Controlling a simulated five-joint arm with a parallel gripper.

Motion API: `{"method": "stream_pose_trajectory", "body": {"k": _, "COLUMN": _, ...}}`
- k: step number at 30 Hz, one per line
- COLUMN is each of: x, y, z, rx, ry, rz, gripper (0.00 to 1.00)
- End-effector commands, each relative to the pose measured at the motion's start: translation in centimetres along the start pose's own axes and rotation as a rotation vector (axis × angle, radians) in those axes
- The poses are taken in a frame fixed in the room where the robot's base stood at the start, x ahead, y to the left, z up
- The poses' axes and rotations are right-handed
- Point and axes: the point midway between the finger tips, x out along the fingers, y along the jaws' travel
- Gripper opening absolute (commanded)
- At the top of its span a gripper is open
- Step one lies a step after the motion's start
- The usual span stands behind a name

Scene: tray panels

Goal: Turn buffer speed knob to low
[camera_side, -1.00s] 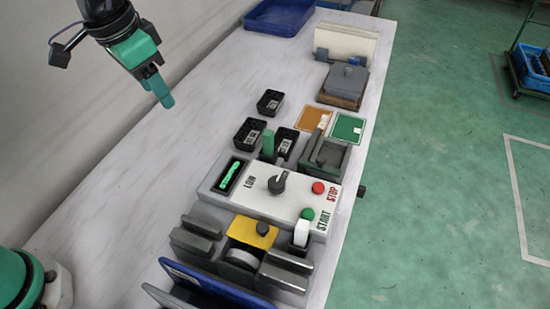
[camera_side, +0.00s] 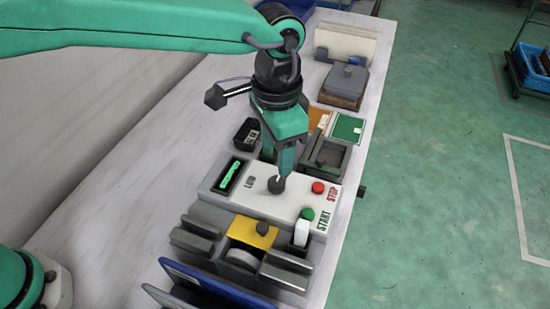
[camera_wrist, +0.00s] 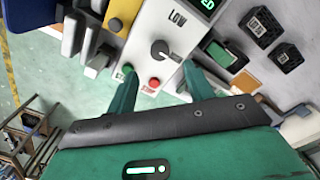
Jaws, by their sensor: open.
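The dark grey buffer speed knob (camera_side: 276,184) sits on the white control panel (camera_side: 252,203), right of the LOW label (camera_side: 250,182). In the wrist view the knob (camera_wrist: 160,48) shows whole, with its pale pointer line angled to the lower right, away from the LOW lettering (camera_wrist: 178,18). My gripper (camera_side: 284,173) points down just above the knob, its fingertips partly overlapping it in the side view. In the wrist view my gripper (camera_wrist: 160,69) is open and empty, one finger on each side below the knob. I see no clear contact.
A red STOP button (camera_side: 318,187) and a green START button (camera_side: 307,214) stand right of the knob. A lit green display (camera_side: 230,174) is at the left. A yellow block (camera_side: 253,231) lies in front and a grey tray (camera_side: 326,157) behind.

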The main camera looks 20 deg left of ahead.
Motion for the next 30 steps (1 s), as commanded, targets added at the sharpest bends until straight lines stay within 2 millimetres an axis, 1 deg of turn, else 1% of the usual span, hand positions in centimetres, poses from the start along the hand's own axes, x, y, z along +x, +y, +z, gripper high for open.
{"method": "stream_pose_trajectory", "body": {"k": 7, "x": 0.2, "y": 0.1, "z": -0.1, "rx": 0.002, "ry": -0.001, "rz": 0.0, "gripper": 0.52}}
{"method": "stream_pose_trajectory", "body": {"k": 11, "x": 0.8, "y": 0.1, "z": 0.0, "rx": 0.001, "ry": -0.003, "rz": 0.0, "gripper": 0.52}}
{"method": "stream_pose_trajectory", "body": {"k": 17, "x": 2.8, "y": 0.1, "z": 0.0, "rx": 0.001, "ry": -0.004, "rz": 0.0, "gripper": 0.52}}
{"method": "stream_pose_trajectory", "body": {"k": 24, "x": 5.7, "y": 0.1, "z": 0.1, "rx": 0.001, "ry": -0.004, "rz": 0.0, "gripper": 0.52}}
{"method": "stream_pose_trajectory", "body": {"k": 30, "x": 7.4, "y": 0.1, "z": 0.0, "rx": 0.001, "ry": -0.002, "rz": 0.0, "gripper": 0.52}}
